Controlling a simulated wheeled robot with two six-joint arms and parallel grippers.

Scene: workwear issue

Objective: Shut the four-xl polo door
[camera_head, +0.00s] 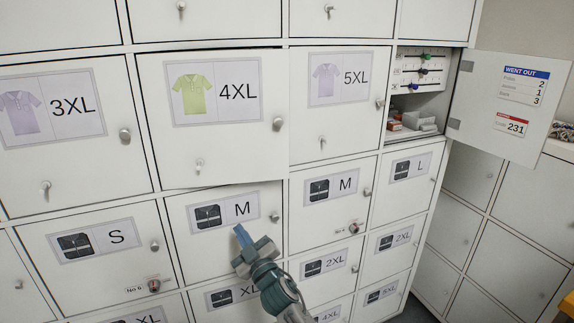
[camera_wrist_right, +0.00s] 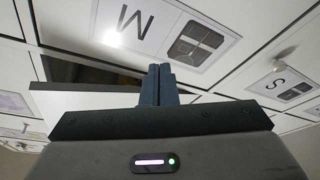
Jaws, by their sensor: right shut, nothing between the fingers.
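The 4XL polo door (camera_head: 235,150) is white, with a green polo label and a round knob (camera_head: 279,123) at its right edge. It stands slightly ajar, its right side out from the locker front. In the right wrist view a dark gap shows beside its edge (camera_wrist_right: 65,86). My right gripper (camera_head: 241,232) is shut and empty, in front of the M vest door below the 4XL door. Its closed fingers (camera_wrist_right: 160,82) show in the wrist view; I cannot tell whether they touch anything. My left gripper is not in view.
The 3XL (camera_head: 80,150) and 5XL (camera_head: 330,120) doors on either side look shut. At the upper right a door with notices (camera_head: 490,110) stands wide open beside a compartment (camera_head: 420,95) holding small items. Several knobs stick out of the locker front.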

